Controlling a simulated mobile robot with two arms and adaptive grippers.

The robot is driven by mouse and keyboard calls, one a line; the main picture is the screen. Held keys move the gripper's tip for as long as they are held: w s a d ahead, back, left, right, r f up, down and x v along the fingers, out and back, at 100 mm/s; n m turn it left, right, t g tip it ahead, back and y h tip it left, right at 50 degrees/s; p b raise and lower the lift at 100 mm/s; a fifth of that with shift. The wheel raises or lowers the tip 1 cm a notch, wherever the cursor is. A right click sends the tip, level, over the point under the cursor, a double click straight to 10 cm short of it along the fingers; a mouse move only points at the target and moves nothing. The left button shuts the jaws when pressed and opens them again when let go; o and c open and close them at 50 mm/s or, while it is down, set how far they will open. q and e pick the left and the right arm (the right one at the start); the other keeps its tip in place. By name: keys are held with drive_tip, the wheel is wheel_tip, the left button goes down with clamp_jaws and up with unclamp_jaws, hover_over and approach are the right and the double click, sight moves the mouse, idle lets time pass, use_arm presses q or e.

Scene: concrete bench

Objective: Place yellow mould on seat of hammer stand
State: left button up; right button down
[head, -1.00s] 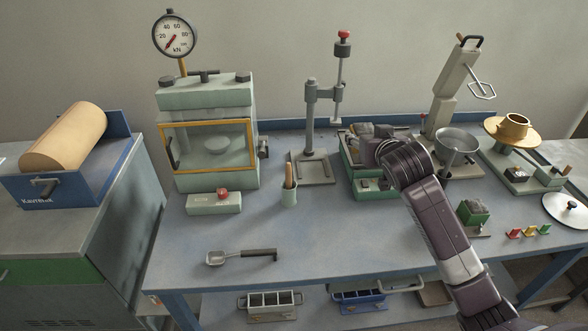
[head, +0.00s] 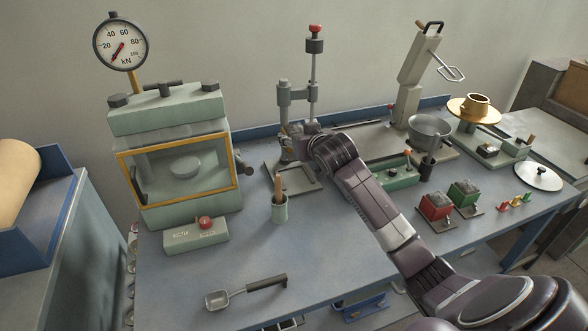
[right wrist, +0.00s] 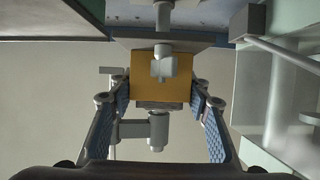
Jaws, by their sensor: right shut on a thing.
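The hammer stand (head: 283,115) is a grey column with a red-knobbed rod and a flat base (head: 272,178) on the bench. My right gripper (head: 292,142) is at the stand, in front of its column, above the base. In the right wrist view, the gripper (right wrist: 160,92) is shut on the yellow mould (right wrist: 142,84), with a blue-padded finger on each side. Grey stand parts (right wrist: 163,66) show in line with the mould.
A green press (head: 175,205) with a dial stands left. A green cup (head: 279,209) with a handle in it is left of my arm. A scoop (head: 245,292) lies in front. Red (head: 435,206) and green (head: 465,193) moulds stand right, near a metal bowl (head: 430,126).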

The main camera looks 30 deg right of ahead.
wheel_tip(320, 180, down, 6)
drive_tip(key=shift+w+f, duration=0.1)
drive_tip(key=shift+f, duration=2.35)
use_arm(q)
drive_tip(key=shift+w+a+f, duration=0.1)
drive_tip(key=shift+w+a, duration=0.4)
use_arm(e)
drive_tip(key=shift+a, duration=0.1)
use_arm(q)
drive_tip(key=shift+s, duration=0.1)
use_arm(e)
drive_tip(key=c, duration=1)
unclamp_jaws()
drive_tip(key=shift+f, duration=0.25)
drive_tip(key=shift+c, duration=0.2)
drive_tip(key=shift+r, duration=0.15)
drive_tip(key=v, duration=1.2)
